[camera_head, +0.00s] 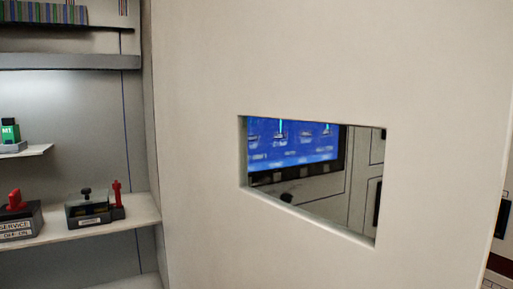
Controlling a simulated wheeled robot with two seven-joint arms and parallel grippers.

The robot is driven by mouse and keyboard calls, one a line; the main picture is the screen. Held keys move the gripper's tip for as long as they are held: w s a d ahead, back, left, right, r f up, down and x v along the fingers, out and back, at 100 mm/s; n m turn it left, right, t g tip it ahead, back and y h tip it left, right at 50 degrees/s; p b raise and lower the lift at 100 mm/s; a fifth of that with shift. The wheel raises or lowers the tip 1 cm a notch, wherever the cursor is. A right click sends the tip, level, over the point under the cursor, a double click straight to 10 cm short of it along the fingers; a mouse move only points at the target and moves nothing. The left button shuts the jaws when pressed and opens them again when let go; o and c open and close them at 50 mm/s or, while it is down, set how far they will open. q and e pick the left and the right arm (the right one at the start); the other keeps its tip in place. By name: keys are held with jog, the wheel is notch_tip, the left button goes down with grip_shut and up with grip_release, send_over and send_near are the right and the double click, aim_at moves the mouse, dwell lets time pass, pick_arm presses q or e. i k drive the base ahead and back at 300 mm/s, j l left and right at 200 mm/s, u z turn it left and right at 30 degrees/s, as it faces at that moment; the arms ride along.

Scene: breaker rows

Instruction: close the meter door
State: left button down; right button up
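A large pale door panel (330,60), which appears to be the meter door, fills the middle and right of the head view. It has a rectangular window opening (243,152). Through the opening I see a blue lit screen (292,143) and part of a grey panel. The door's left edge meets the side of an open cabinet, whose inside shows at the left, so the door stands open. No handle is visible on it. Neither of my grippers is in view.
The cabinet has a grey upper shelf (70,62), a small shelf with a green block marked M1 (9,132), and a lower shelf (140,212). On the lower shelf stand a service switch (18,217) with a red handle and a dark device (88,208) with a red post.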

aim_at(436, 75)
jog(key=l+u, duration=1.25)
jog(key=l, duration=0.15)
jog(key=k+l+u, duration=0.1)
jog(key=l+u, duration=0.15)
jog(key=l, duration=0.1)
